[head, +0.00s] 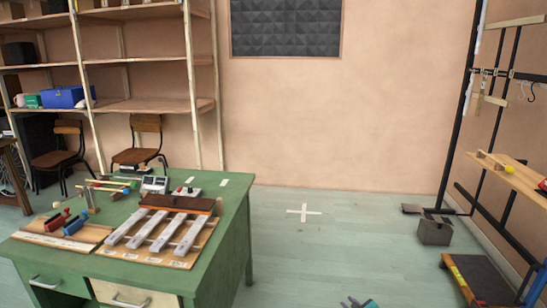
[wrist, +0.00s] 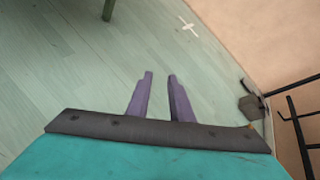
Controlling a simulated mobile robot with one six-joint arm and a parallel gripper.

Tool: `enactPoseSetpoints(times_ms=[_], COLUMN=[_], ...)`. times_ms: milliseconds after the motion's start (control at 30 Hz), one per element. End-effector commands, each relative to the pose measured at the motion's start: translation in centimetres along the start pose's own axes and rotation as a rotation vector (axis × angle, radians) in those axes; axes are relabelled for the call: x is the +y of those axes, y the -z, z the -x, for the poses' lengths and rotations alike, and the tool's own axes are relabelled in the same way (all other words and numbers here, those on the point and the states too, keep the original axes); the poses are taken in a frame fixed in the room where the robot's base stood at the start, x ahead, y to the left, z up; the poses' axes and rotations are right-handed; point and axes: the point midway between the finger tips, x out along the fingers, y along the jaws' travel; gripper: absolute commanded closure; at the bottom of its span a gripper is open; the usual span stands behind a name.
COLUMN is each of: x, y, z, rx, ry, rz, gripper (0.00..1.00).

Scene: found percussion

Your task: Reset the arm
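My gripper (wrist: 160,76) shows in the wrist view as two purple fingers pointing away over the floor. The fingers stand apart with bare floor visible between them, so it is open and empty. In the head view only the top of my gripper (head: 358,302) shows at the bottom edge, right of the green table (head: 236,205). The rest of my arm is out of the head view.
The table bears a board with metal bars (head: 160,235), red and blue clamps and small devices. Open floor (head: 310,250) with a white cross (head: 304,212) lies ahead. A dark box (head: 435,232) and a black rack (head: 462,110) stand right. Shelves (head: 150,104) line the left wall.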

Motion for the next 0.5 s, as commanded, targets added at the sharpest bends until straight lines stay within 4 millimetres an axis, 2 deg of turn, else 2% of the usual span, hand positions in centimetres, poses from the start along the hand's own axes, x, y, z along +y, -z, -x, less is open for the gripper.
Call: enactPoseSetpoints(times_ms=[33, 233, 367, 500], x=[2.4, 12.1, 18.2, 24.1], y=[-1.1, -1.8, -1.6, -0.7], z=[0.8, 3.2, 5.8, 9.5], rx=[0.005, 0.017, 0.016, 0.006], ry=[-0.051, -0.261, -0.409, -0.578], rz=[0.056, 0.301, 0.473, 0.668], gripper=[0.8, 0.8, 0.8, 0.8])
